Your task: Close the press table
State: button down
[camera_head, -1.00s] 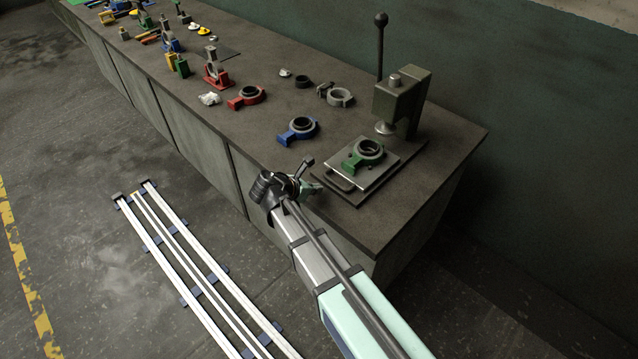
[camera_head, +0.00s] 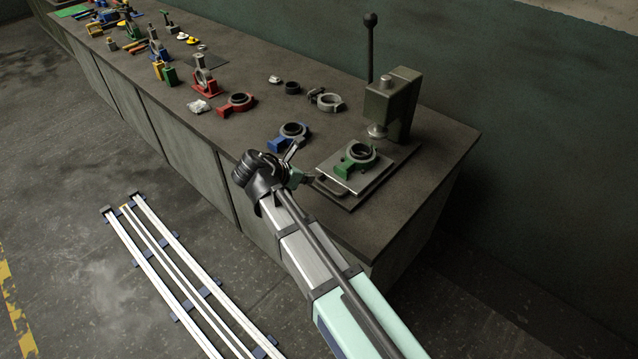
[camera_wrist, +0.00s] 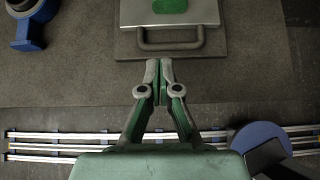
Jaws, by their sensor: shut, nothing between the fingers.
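The press table (camera_head: 334,171) is a light metal plate on a dark base, standing out in front of the green-grey press (camera_head: 392,103). Its bar handle (camera_wrist: 171,46) faces the front edge of the bench; the handle also shows in the head view (camera_head: 327,188). A green ring-shaped valve casting (camera_head: 360,155) sits on the plate, and part of it shows in the wrist view (camera_wrist: 170,6). My gripper (camera_wrist: 160,70) is shut and empty. Its fingertips point at the handle, just short of it in the wrist view, with a small gap. In the head view the wrist partly hides the fingers.
A blue casting (camera_head: 291,133) lies left of the plate, near my wrist. A red casting (camera_head: 238,103), a grey ring (camera_head: 330,102) and other parts lie farther along the bench (camera_head: 225,135). The press lever (camera_head: 370,45) stands upright behind.

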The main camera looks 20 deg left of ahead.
aim_at(331, 179)
jog(key=p+x, duration=0.2)
jog(key=x, duration=0.8)
jog(key=shift+w+d+r+p, duration=0.1)
jog(key=shift+w+p, duration=0.15)
jog(key=shift+p, duration=0.15)
